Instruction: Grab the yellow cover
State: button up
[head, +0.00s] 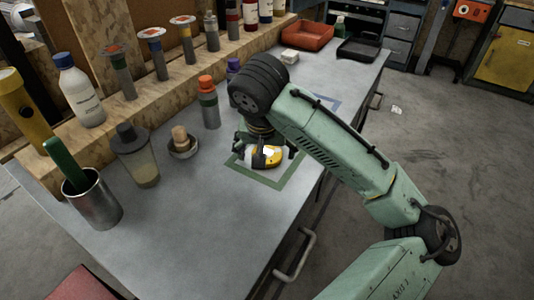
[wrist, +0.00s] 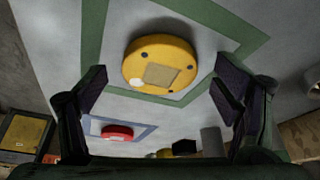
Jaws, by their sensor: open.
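The yellow cover (wrist: 160,62) is a round yellow piece with a tan square label, dark dots and a white spot. It lies on the grey bench inside a green taped square (wrist: 92,40). In the head view the yellow cover (head: 268,158) shows under my gripper (head: 268,150), which partly hides it. In the wrist view my gripper (wrist: 160,95) is open, with one finger on each side below the cover in the picture. No contact between the fingers and the cover shows.
A blue taped square with a red round piece (wrist: 117,133) lies nearby. In the head view a small bowl (head: 183,146), a grey bottle with an orange cap (head: 208,104) and a clear shaker (head: 135,155) stand left of my gripper. The bench front is clear.

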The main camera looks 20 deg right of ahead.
jog(key=shift+c, duration=0.3)
jog(key=c, duration=1.3)
